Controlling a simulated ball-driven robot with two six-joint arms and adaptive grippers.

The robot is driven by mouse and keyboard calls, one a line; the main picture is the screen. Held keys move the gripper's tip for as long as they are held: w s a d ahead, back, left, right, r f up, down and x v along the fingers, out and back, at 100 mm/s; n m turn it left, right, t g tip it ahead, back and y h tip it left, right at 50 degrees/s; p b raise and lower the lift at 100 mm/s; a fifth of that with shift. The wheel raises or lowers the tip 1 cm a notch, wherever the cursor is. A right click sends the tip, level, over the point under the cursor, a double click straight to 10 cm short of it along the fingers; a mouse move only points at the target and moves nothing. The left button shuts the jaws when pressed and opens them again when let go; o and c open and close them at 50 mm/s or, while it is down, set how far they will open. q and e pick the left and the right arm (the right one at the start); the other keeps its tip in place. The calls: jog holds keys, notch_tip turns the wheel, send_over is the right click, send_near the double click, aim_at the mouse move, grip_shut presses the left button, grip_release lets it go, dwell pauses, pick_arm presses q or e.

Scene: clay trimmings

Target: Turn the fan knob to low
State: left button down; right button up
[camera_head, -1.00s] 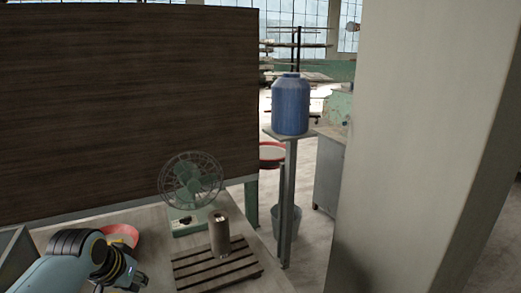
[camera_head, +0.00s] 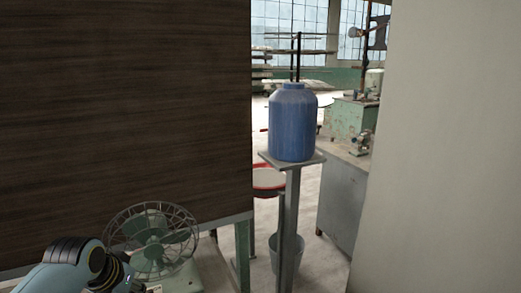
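The green desk fan (camera_head: 152,238) stands at the lower left in front of the dark wood panel, its round wire cage facing me. Part of its pale green base (camera_head: 186,280) shows at the bottom edge of the picture. The fan knob cannot be made out; the base is mostly cut off by the frame and covered by my arm. My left arm comes in at the lower left, its blue and black links overlapping the left side of the fan in the picture. Neither my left gripper's fingers nor my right gripper can be seen.
A dark wood panel (camera_head: 125,120) fills the left. A blue jar (camera_head: 293,122) stands on a narrow post stand (camera_head: 286,215), with a grey bucket (camera_head: 288,252) and a red-rimmed basin (camera_head: 268,178) behind. A grey cabinet (camera_head: 341,200) and a wide pale pillar (camera_head: 450,150) are at right.

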pick_arm(q)
notch_tip(320, 180, down, 5)
jog(key=b, duration=0.3)
jog(key=shift+r+b, duration=0.1)
jog(key=shift+b, duration=0.3)
jog(key=shift+f, duration=0.45)
pick_arm(e)
jog(key=shift+w+f, duration=0.2)
jog(key=shift+f, duration=0.6)
jog(key=shift+w+f, duration=0.25)
jog(key=shift+f, duration=0.6)
jog(key=shift+w+f, duration=0.2)
jog(key=shift+f, duration=0.6)
pick_arm(q)
jog(key=shift+w+a+b, duration=0.2)
jog(key=shift+w+b, duration=0.1)
jog(key=shift+w, duration=0.3)
pick_arm(e)
jog(key=shift+w+f, duration=0.1)
jog(key=shift+w, duration=0.1)
pick_arm(q)
jog(key=shift+a+p, duration=0.1)
jog(key=shift+p, duration=0.2)
pick_arm(e)
jog(key=shift+r, duration=0.3)
